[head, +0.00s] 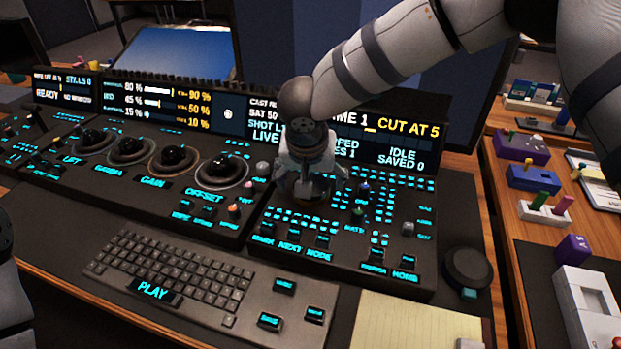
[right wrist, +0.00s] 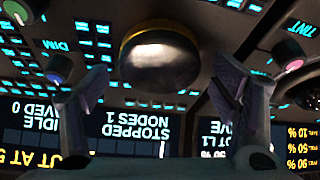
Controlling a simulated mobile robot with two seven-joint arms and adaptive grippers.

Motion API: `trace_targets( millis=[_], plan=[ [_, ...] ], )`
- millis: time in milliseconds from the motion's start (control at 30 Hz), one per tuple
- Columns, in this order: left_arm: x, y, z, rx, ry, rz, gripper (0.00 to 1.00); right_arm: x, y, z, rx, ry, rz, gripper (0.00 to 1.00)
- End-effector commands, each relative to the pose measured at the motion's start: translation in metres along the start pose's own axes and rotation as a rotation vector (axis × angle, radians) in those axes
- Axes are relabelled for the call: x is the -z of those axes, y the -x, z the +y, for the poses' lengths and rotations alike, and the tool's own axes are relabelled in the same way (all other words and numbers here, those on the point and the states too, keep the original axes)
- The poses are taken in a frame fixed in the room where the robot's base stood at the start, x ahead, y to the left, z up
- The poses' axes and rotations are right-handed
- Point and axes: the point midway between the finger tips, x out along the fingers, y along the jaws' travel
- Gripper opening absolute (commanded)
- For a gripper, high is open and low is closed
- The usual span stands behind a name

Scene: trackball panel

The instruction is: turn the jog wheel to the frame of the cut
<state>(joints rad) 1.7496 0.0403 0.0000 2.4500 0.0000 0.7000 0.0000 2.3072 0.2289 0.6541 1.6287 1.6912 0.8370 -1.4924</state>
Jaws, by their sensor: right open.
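A round dark wheel with a brass-coloured rim, which looks like the jog wheel (right wrist: 158,58), sits on the panel in the right wrist view. In the head view my right gripper mostly covers it. My right gripper (head: 304,190) points down at the panel; its two fingers (right wrist: 162,72) are spread in the wrist view, with the wheel between and beyond them. I cannot tell whether they touch it. The panel screen (head: 400,130) reads "CUT AT 5", with a partly hidden label ending "ME 1". My left gripper is out of view; only part of my left arm shows.
Several trackballs (head: 172,158) stand left of the wheel. A keyboard (head: 180,275) lies in front, beside a yellow notepad (head: 415,325). A round dark puck (head: 468,268) sits right of the panel.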

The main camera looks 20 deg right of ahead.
Motion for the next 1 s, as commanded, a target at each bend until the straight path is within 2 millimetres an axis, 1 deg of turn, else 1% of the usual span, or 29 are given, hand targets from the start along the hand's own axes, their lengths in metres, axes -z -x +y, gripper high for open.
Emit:
trace_targets(
  millis=[233, 267, 300, 367, 400, 467, 767, 1000],
  plan=[
    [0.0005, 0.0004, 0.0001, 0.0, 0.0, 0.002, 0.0, 0.0009, -0.0005, 0.0001, 0.0, -0.001, 0.002, 0.81],
    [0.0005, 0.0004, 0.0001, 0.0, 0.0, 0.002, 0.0, 0.0009, -0.0005, 0.0001, 0.0, -0.001, 0.002, 0.76],
    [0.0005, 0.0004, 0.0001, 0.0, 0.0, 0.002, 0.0, 0.0009, -0.0005, 0.0001, 0.0, -0.001, 0.002, 0.67],
    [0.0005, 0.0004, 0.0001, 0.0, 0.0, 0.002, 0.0, 0.0008, -0.0005, 0.0001, 0.0, -0.001, 0.002, 0.53],
    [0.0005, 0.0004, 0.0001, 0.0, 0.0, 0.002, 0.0, 0.0008, -0.0004, 0.0001, 0.0, -0.001, 0.002, 0.44],
    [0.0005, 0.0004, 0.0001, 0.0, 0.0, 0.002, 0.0, 0.0008, -0.0005, 0.0001, 0.0, -0.001, 0.002, 0.32],
    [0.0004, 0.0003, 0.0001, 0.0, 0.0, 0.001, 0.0, 0.0007, -0.0006, 0.0, -0.008, -0.022, 0.001, 0.32],
    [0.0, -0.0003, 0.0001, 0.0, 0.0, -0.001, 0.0, 0.0001, -0.0015, -0.0001, -0.057, -0.137, -0.001, 0.32]
  ],
)
